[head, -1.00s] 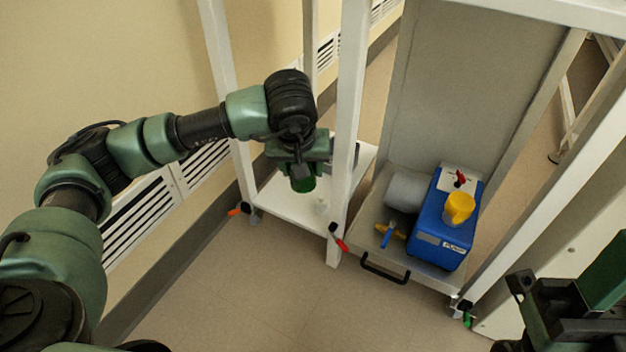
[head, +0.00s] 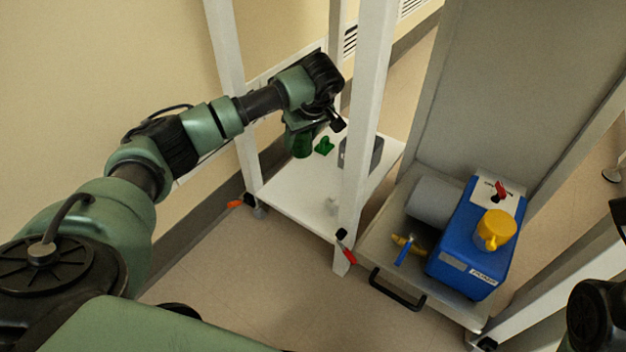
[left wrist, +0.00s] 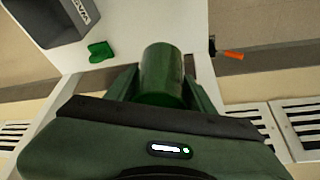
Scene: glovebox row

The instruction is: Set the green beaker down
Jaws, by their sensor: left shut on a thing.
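The green beaker (head: 299,145) is a dark green cylinder hanging under my left gripper, above the white lower shelf (head: 290,199) of the frame. In the left wrist view the beaker (left wrist: 162,72) stands between the two fingers of my left gripper (left wrist: 163,88), which is shut on it. From these views I cannot tell how far the beaker's base is from the shelf. Dark parts of my right arm show at the right edge of the head view; its jaws are not seen.
A small green object (head: 324,146) and a grey box (head: 362,154) are at the back of the shelf. A blue pump (head: 475,245) sits on a cart to the right.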

